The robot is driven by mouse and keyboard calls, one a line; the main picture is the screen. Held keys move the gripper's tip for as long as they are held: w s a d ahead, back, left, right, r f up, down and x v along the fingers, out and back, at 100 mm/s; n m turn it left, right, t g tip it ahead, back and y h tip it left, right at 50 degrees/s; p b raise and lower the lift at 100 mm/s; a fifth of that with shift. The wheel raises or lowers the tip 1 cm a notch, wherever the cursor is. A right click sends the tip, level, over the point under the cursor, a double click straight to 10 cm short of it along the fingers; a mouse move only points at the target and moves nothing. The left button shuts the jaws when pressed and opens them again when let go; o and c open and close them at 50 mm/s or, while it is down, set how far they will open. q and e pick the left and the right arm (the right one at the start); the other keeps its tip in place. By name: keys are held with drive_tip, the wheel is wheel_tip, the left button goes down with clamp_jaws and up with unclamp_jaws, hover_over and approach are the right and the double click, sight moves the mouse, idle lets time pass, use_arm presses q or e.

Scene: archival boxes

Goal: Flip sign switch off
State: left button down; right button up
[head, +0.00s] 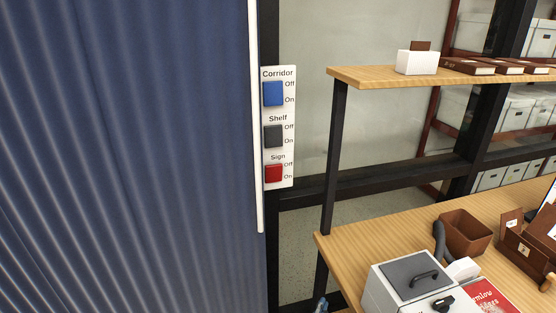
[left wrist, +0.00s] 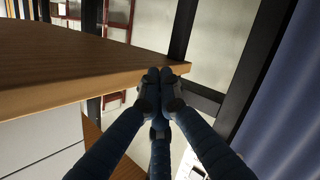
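The sign switch (head: 273,173) is a red rocker at the bottom of a white switch panel (head: 279,150), labelled Off above and On below. In the head view I cannot tell which way it is tipped. My left gripper (head: 320,305) just shows at the bottom edge of the head view, below and right of the panel and apart from it. In the left wrist view its dark blue fingers (left wrist: 160,76) meet at the tips with nothing seen between them. My right gripper is in neither view.
A blue corrugated wall (head: 130,150) fills the left. Right of the panel stand a wooden upper shelf (head: 370,77) and a lower wooden desk (head: 345,245) with a white-and-grey box (head: 385,295) and a brown bin (head: 465,232). A blue switch (head: 273,94) and a grey switch (head: 273,136) sit above the red one.

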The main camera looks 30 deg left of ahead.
use_arm(q)
drive_tip(key=w+a+r+n+g+y+p, duration=0.1)
drive_tip(key=a+r+n+y, duration=0.3)
drive_tip(key=r, duration=0.6)
drive_tip(key=w+a+r+n+g+y+p, duration=0.1)
drive_tip(key=a+r+n+y+p, duration=0.1)
drive_tip(key=a+r+n+y, duration=0.2)
drive_tip(key=a+r+n+g+y+p, duration=0.1)
drive_tip(key=a+r+n, duration=0.4)
drive_tip(key=r, duration=1.2)
drive_tip(key=n+y+p, duration=0.1)
drive_tip(key=n+y, duration=0.1)
drive_tip(key=n, duration=0.2)
drive_tip(key=shift+w+r+n+y, duration=0.3)
drive_tip(key=shift+w+r+y, duration=0.05)
drive_tip(key=shift+w+y, duration=0.05)
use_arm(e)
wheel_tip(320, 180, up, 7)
use_arm(q)
drive_tip(key=shift+a, duration=0.1)
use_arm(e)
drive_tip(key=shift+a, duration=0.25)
